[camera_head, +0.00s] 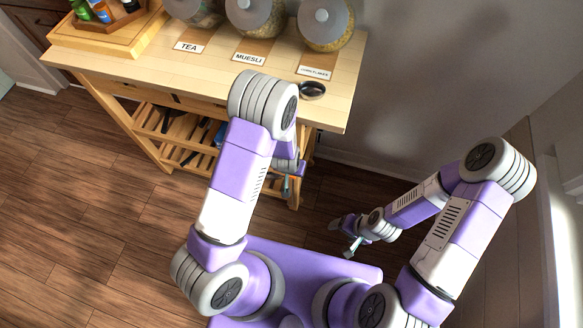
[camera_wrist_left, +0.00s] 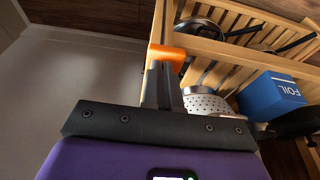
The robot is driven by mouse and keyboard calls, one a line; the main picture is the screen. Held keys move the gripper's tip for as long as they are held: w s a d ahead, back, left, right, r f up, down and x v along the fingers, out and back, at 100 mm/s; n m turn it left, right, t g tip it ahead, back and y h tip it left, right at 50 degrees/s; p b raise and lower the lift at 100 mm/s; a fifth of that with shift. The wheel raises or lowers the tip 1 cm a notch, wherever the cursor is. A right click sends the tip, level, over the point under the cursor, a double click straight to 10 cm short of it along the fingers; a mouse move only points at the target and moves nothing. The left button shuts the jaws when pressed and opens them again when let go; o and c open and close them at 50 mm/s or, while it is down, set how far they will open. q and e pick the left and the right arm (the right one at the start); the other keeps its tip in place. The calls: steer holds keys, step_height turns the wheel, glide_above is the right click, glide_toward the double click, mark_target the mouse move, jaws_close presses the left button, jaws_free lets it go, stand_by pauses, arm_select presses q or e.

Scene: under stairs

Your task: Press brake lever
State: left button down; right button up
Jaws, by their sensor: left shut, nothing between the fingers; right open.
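A small orange part (camera_wrist_left: 167,56), which looks like the brake lever, sits on the wooden trolley's frame in the left wrist view. My left gripper (camera_wrist_left: 162,70) is shut and empty, its fingertips right at the orange part; I cannot tell whether they touch it. In the head view my left arm reaches to the trolley's right front leg, and its gripper (camera_head: 285,187) is partly hidden behind the arm. The lever cannot be made out there. My right gripper (camera_head: 343,238) is open and empty, low over the floor right of the trolley.
The wooden trolley (camera_head: 340,80) carries labelled jars (camera_head: 258,15) and a cutting board (camera_head: 100,40) on top. Its lower rack holds a blue foil box (camera_wrist_left: 268,95) and a perforated metal pot (camera_wrist_left: 205,103). A wall stands behind; wooden floor (camera_head: 90,200) is clear at left.

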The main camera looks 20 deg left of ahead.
arm_select(q)
steer(key=shift+s+f, duration=0.15)
steer(key=shift+f, duration=0.1)
steer(key=shift+r+p, duration=0.25)
steer(key=shift+p, duration=0.05)
step_height(320, 180, up, 5)
steer(key=p, duration=0.4)
steer(key=shift+r, duration=0.2)
steer(key=p+v, duration=0.3)
steer(key=v, duration=0.5)
steer(key=shift+r, duration=0.25)
steer(key=shift+s, duration=0.15)
